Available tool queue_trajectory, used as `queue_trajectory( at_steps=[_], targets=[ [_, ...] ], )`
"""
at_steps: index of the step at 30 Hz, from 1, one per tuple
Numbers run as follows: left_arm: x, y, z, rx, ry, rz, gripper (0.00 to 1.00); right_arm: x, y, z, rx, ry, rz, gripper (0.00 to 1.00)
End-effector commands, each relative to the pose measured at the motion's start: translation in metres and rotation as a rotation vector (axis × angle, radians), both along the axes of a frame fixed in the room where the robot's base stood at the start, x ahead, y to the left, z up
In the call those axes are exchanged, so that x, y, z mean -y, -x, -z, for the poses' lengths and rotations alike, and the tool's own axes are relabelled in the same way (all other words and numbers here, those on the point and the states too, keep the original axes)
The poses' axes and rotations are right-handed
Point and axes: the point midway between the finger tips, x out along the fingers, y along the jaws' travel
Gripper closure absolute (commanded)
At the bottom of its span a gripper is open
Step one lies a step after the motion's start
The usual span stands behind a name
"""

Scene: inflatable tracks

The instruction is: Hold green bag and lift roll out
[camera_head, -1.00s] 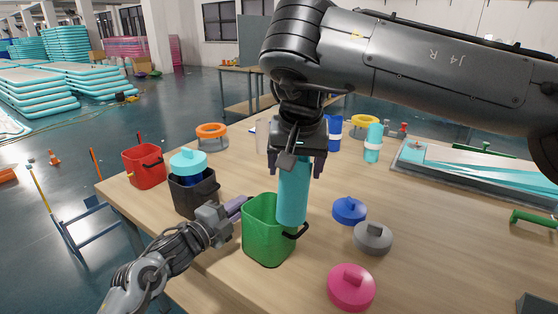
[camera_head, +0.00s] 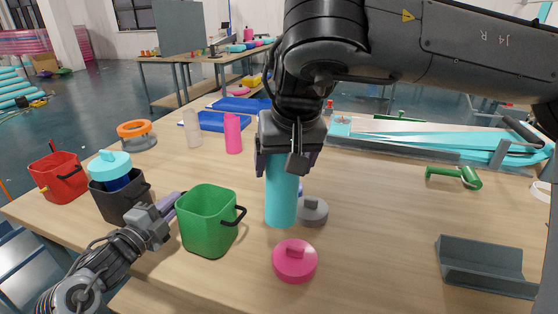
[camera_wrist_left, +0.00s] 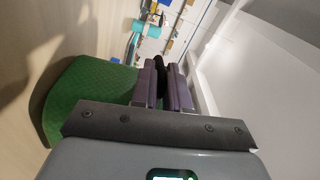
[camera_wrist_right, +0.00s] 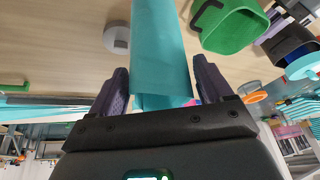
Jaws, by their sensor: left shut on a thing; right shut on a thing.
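The green bag (camera_head: 207,222) stands upright on the table, its open top showing no roll inside. My left gripper (camera_head: 172,205) is at the bag's left side, shut on its black handle (camera_wrist_left: 161,80); the green side shows in the left wrist view (camera_wrist_left: 85,100). My right gripper (camera_head: 287,155) is shut on the upper end of a turquoise roll (camera_head: 281,200), which hangs upright to the right of the bag, apart from it. The roll also shows between the fingers in the right wrist view (camera_wrist_right: 158,60). I cannot tell whether its lower end touches the table.
A pink lid (camera_head: 295,262) lies in front of the roll and a grey lid (camera_head: 313,211) behind it, with a blue lid mostly hidden. A black bag (camera_head: 115,204) and red bag (camera_head: 60,178) stand left. A grey bracket (camera_head: 485,266) lies at the right.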

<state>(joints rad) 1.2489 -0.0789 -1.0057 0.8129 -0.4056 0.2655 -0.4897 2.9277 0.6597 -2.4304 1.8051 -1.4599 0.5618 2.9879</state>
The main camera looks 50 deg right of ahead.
Motion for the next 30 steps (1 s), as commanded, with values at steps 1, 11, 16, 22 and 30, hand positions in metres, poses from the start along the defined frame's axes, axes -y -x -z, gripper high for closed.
queue_trajectory(
  at_steps=[1,11,16,22,30],
  targets=[
    [0.000,0.000,-0.001,0.000,0.001,0.000,1.00,0.000,0.000,-0.001,0.001,0.000,0.000,0.66],
    [0.000,0.000,-0.001,0.000,0.001,0.000,0.56,0.000,0.000,-0.001,0.001,0.000,0.000,0.66],
    [0.000,0.000,0.000,0.000,0.001,0.000,0.56,0.000,0.000,-0.001,0.001,0.000,0.000,0.66],
    [-0.003,0.000,0.000,0.000,0.000,-0.001,0.56,0.000,0.000,-0.001,0.001,0.000,0.000,0.66],
    [-0.025,0.009,0.001,0.001,0.000,-0.002,0.56,0.000,0.000,-0.001,0.001,0.000,0.000,0.66]
  ],
)
